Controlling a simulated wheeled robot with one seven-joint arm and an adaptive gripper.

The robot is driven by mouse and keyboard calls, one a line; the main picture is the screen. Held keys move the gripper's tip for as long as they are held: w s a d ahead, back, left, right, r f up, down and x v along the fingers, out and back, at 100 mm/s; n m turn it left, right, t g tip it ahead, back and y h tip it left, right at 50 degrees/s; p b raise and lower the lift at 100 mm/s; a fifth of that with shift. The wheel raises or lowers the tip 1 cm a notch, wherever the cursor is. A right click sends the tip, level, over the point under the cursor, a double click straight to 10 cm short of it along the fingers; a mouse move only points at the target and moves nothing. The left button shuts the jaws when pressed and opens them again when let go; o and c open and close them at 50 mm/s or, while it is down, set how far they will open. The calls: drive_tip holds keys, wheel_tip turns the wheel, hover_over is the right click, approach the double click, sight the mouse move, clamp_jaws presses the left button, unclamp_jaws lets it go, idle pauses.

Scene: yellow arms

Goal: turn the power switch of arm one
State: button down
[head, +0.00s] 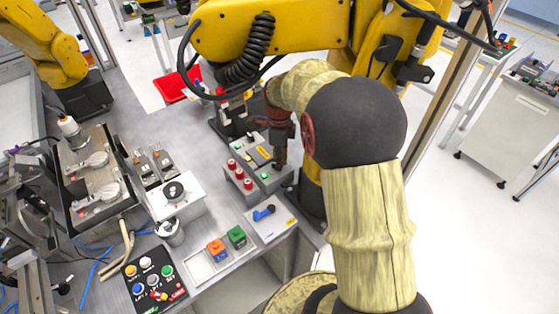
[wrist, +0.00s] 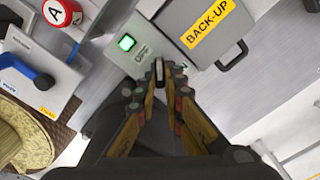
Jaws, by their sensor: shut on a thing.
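A grey control panel (wrist: 110,45) in the wrist view carries a lit green square lamp (wrist: 127,42) with small print beside it. My gripper (wrist: 158,75) points at this panel just right of the lamp. Its fingertips are closed together on a small dark piece there, which seems to be the power switch; the fingers hide most of it, so its turn angle cannot be told. In the head view my gripper (head: 279,163) reaches down to the grey control boxes at the yellow arm's foot, and my own arm hides part of that area.
A grey box with a handle and a BACK-UP label (wrist: 211,34) stands close right of the fingers. Red buttons (head: 240,173) and a blue handle (head: 264,212) are nearby. A large yellow robot arm (head: 270,28) hangs over my gripper.

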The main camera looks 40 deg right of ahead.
drive_tip(key=c, duration=1.9)
unclamp_jaws()
